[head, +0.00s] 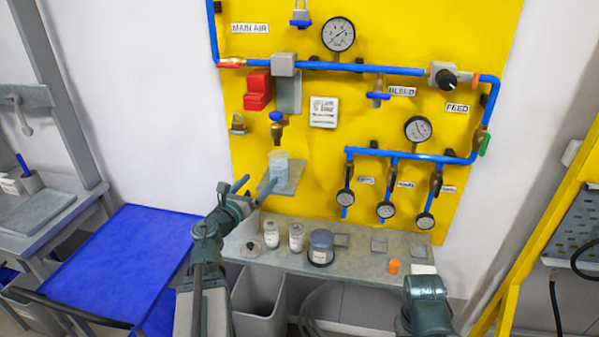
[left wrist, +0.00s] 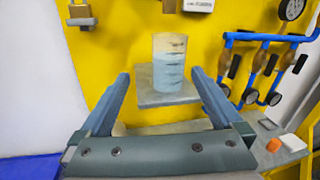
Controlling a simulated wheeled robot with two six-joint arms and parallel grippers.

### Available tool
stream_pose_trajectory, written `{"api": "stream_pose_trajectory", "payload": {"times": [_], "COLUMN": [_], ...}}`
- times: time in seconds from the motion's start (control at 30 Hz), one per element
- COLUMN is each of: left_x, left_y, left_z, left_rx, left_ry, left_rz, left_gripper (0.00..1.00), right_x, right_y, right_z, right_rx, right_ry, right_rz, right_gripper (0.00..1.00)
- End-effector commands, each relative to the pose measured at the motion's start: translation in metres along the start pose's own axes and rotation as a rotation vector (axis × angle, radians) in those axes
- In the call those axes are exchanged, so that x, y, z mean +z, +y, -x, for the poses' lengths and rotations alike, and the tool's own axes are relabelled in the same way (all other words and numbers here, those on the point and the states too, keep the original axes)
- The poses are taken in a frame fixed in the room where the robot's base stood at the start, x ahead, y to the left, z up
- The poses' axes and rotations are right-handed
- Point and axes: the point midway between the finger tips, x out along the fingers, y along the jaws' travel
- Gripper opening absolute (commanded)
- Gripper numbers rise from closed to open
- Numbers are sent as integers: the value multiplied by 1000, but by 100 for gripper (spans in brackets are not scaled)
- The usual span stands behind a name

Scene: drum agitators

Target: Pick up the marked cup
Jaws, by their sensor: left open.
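The marked cup (head: 279,165) is a clear cup with dark level marks and pale blue contents. It stands upright on a small grey shelf (head: 289,184) on the yellow panel. In the left wrist view the cup (left wrist: 168,62) is straight ahead, beyond the fingertips and roughly centred between them. My left gripper (head: 255,187) is open and empty, just in front of and below the cup; its two blue fingers (left wrist: 160,82) also show in the left wrist view. My right arm shows at the lower right of the head view, but its gripper jaws cannot be made out.
A brass valve with a blue handle (head: 277,122) hangs just above the cup. Below, a grey bench (head: 365,265) holds two small jars, a dark-lidded jar (head: 321,246) and an orange cap (head: 393,267). Gauges and blue pipes are at the right. A blue table (head: 125,255) is at left.

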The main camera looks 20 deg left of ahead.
Motion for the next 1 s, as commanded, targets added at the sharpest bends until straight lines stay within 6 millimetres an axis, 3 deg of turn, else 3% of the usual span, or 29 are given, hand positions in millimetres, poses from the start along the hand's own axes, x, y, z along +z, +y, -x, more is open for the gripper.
{"api": "stream_pose_trajectory", "payload": {"times": [0.17,0.33,0.7,1.0], "left_x": [-8,-9,-12,-12], "left_y": [3,2,-1,-3], "left_z": [10,7,-58,-76], "left_rx": [-51,-59,-60,-57], "left_ry": [37,40,39,39], "left_rz": [-107,-116,-112,-111], "left_gripper": [100,100,100,100], "right_x": [0,0,0,0], "right_y": [0,0,0,0], "right_z": [-2,-1,-2,-2], "right_rx": [0,0,0,0], "right_ry": [0,0,0,0], "right_rz": [0,0,0,0], "right_gripper": [50,50,50,50]}}
